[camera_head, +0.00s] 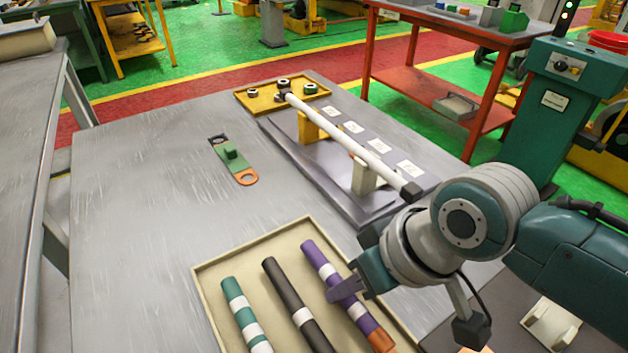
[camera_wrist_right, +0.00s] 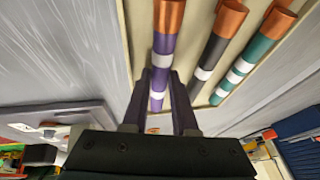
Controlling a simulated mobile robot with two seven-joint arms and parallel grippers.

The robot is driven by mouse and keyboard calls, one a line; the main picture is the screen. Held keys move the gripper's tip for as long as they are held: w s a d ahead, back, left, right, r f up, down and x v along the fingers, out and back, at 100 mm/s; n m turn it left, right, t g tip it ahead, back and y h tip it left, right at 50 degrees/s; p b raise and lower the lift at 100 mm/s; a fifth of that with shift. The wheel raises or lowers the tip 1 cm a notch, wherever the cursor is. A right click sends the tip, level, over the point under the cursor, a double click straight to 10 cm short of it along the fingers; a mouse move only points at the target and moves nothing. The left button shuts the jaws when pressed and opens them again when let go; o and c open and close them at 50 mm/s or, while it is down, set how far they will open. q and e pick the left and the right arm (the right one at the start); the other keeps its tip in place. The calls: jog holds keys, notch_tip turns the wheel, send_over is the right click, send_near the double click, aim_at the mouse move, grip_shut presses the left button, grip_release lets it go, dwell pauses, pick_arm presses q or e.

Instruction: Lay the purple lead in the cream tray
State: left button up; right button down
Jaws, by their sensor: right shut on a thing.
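The cream tray (camera_head: 222,258) is at the near middle of the table in the head view. The purple lead (camera_head: 318,258) has white bands and a copper end, and is over the tray's right part. My right gripper (camera_head: 345,288) is shut on it near its middle. In the right wrist view the purple lead (camera_wrist_right: 165,45) runs between the two fingers of my right gripper (camera_wrist_right: 160,92). Whether the lead touches the tray floor I cannot tell. My left gripper is not in view.
A black lead (camera_head: 280,285) and a green lead (camera_head: 238,302) lie in the tray, left of the purple one. A white rod (camera_head: 340,140) on supports stands behind. A green part with a copper ring (camera_head: 232,158) lies on the table. The table's left is clear.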

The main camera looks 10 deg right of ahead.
jog(key=shift+f, duration=0.15)
jog(key=c, duration=1)
grip_release()
jog(key=shift+f, duration=0.1)
jog(key=shift+r, duration=0.3)
jog(key=p+v, duration=0.4)
jog(key=v, duration=0.8)
jog(key=s+d+r+h, duration=0.1)
jog(key=s, duration=0.3)
jog(key=s+d+m+h, duration=0.1)
jog(key=s+d, duration=0.1)
jog(key=s, duration=0.2)
jog(key=s+d+r+h, duration=0.1)
jog(key=s, duration=0.3)
jog(key=shift+s+d+r+m, duration=0.3)
jog(key=shift+s, duration=0.1)
